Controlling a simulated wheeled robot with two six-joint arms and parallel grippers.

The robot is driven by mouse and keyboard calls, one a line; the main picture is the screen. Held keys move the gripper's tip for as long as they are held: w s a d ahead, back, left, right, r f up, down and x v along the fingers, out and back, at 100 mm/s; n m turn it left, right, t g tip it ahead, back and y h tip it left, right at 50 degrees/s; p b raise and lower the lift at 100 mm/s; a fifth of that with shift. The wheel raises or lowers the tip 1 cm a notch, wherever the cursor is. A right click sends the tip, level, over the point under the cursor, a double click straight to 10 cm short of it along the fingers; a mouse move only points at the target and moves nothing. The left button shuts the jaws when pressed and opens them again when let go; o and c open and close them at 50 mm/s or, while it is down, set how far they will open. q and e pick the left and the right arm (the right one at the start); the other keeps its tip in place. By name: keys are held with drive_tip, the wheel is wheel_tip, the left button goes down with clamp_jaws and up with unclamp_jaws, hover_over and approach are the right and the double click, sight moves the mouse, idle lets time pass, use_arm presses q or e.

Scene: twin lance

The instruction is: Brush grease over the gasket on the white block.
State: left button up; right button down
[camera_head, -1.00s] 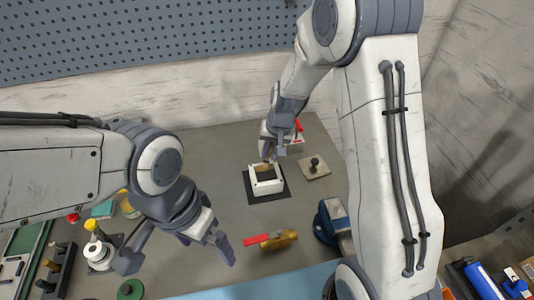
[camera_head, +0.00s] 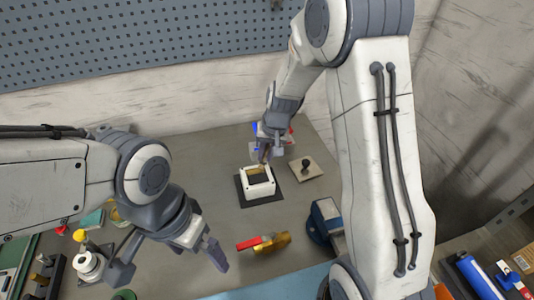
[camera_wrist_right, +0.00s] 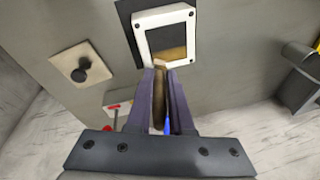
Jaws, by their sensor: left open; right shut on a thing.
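The white block (camera_head: 258,191) is a square frame with a dark opening, on a dark mat (camera_head: 243,199) at the middle of the bench. It also shows in the right wrist view (camera_wrist_right: 141,40). A brown patch (camera_wrist_right: 170,54) lies along its near inner side; I cannot tell gasket from grease. The brush tip is at the block's near edge; contact is not certain. My left gripper (camera_head: 170,266) is open and empty over the bench's front left.
A beige plate with a dark knob (camera_head: 306,168) lies right of the block. A brass valve with red handle (camera_head: 268,243) lies in front, beside a blue vise-like object (camera_head: 325,222). A white spool (camera_head: 88,266) and other parts crowd the left. Bench left of the block is clear.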

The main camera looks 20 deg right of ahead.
drive_tip(key=shift+a, duration=0.4)
drive_tip(key=shift+a, duration=0.1)
drive_tip(key=shift+a+p, duration=0.35)
drive_tip(key=shift+a, duration=0.2)
drive_tip(key=shift+a, duration=0.1)
drive_tip(key=shift+a+p, duration=0.55)
drive_tip(key=shift+a, duration=0.65)
drive_tip(key=shift+s, duration=0.6)
drive_tip(key=shift+s, duration=0.1)
drive_tip(key=shift+s+b, duration=0.3)
drive_tip(key=shift+s, duration=0.05)
drive_tip(key=shift+d+b, duration=0.35)
drive_tip(key=shift+d, duration=0.4)
